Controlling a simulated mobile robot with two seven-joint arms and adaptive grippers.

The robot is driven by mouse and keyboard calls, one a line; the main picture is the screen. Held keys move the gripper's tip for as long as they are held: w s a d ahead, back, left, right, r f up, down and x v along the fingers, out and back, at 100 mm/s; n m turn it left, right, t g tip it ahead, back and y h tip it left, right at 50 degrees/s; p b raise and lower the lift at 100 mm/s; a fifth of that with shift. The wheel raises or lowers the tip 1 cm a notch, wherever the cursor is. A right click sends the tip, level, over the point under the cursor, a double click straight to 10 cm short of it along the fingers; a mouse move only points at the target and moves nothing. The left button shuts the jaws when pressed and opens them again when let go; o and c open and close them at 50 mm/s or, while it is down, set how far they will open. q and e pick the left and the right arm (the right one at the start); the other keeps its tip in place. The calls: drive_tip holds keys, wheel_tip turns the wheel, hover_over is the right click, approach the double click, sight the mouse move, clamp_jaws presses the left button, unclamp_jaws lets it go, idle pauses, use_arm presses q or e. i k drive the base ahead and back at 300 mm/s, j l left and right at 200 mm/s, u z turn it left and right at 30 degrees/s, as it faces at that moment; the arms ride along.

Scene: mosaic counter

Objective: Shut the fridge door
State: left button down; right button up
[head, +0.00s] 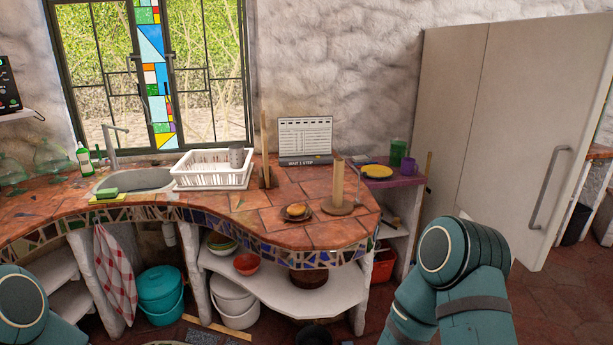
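The tall pale grey fridge (448,120) stands against the wall at the right in the head view. Its door (520,130) is a large flat panel. A long vertical grey bar handle (549,188) sits on it, near the door's right edge. No fridge interior or shelf shows, and I cannot tell how far the door stands open. My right arm is in front of the fridge's lower left part, but its gripper is out of view. Only a small part of my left arm shows at the lower left corner, and its gripper is out of view.
A tiled mosaic counter (260,222) spans the left and middle, with a white dish rack (213,170) and sink. A purple side shelf (395,180) stands between counter and fridge. A red crate (383,265) sits below. Red floor is open before the fridge (560,300).

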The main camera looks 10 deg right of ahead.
sight(545, 83)
drive_tip(key=i+z, duration=0.2)
drive_tip(key=i, duration=0.5)
drive_tip(key=i+j+z, duration=0.2)
drive_tip(key=i, duration=0.5)
drive_tip(key=i+z, duration=0.15)
drive_tip(key=z, duration=1.3)
